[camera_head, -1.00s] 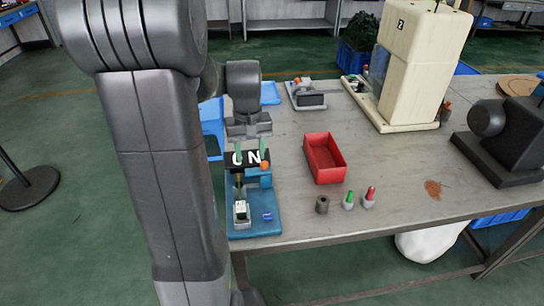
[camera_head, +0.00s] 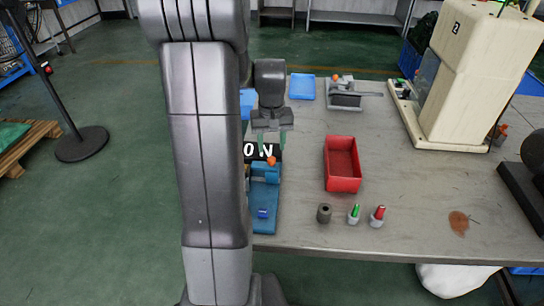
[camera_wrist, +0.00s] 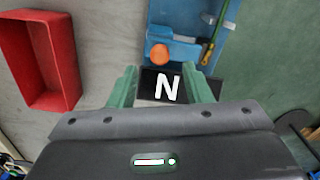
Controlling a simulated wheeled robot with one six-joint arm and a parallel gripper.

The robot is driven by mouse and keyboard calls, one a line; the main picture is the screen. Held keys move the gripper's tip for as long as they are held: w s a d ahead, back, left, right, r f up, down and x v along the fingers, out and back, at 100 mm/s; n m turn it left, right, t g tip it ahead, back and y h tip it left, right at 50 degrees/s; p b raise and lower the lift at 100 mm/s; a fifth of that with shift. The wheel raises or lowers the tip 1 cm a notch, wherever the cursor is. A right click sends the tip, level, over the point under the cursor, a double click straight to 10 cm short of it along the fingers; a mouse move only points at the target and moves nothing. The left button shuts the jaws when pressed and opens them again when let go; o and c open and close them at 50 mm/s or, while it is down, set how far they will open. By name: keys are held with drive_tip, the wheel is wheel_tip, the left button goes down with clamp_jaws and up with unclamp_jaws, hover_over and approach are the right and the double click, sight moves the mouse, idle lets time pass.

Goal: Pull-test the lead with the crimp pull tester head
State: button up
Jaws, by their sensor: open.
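A black block with white lettering (camera_head: 262,153) stands on the blue tester base (camera_head: 264,217), and I cannot tell for sure whether it is the pull tester head. In the head view my gripper (camera_head: 271,143) is over the block. An orange knob (camera_wrist: 159,54) is just beyond it. A thin yellow-green piece (camera_wrist: 208,53), possibly the lead, lies along the blue base. My arm hides the base's left side in the head view.
A red bin (camera_head: 342,165) stands right of the tester. A grey cylinder (camera_head: 324,214), a green-topped piece (camera_head: 354,214) and a red-topped piece (camera_head: 377,216) stand near the table's front edge. A cream machine (camera_head: 480,75) is at back right. Bare tabletop lies between.

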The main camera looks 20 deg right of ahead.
sight(271, 158)
drive_tip(key=shift+f, duration=2.75)
clamp_jaws()
